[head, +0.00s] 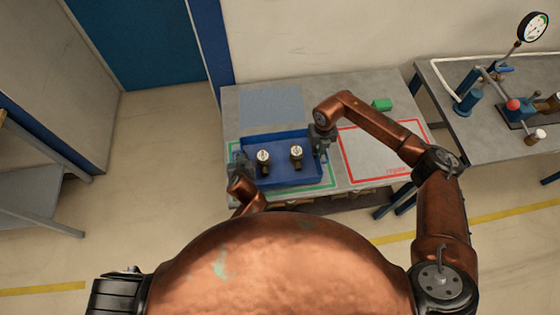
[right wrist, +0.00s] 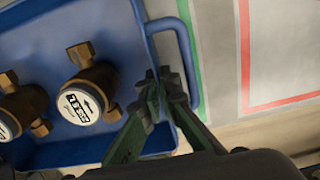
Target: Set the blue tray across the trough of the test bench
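The blue tray (head: 252,180) sits at the front left of the grey table, over a green outline, and appears level. It holds two brass meters with white dials, one at left (head: 264,160) and one at right (head: 296,153). My left gripper (head: 240,166) is at the tray's left end; its fingers are too small to read. My right gripper (head: 322,138) is at the right end. In the right wrist view its fingertips (right wrist: 166,84) nearly meet beside the tray's blue handle (right wrist: 186,48); whether they clasp it is unclear. The test bench (head: 465,125) stands at right.
A red outline (head: 345,160) marks the table right of the tray. A blue-grey patch (head: 270,105) lies behind the tray. The bench carries a gauge (head: 533,27) and a blue pump (head: 467,101). A floor gap separates table and bench.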

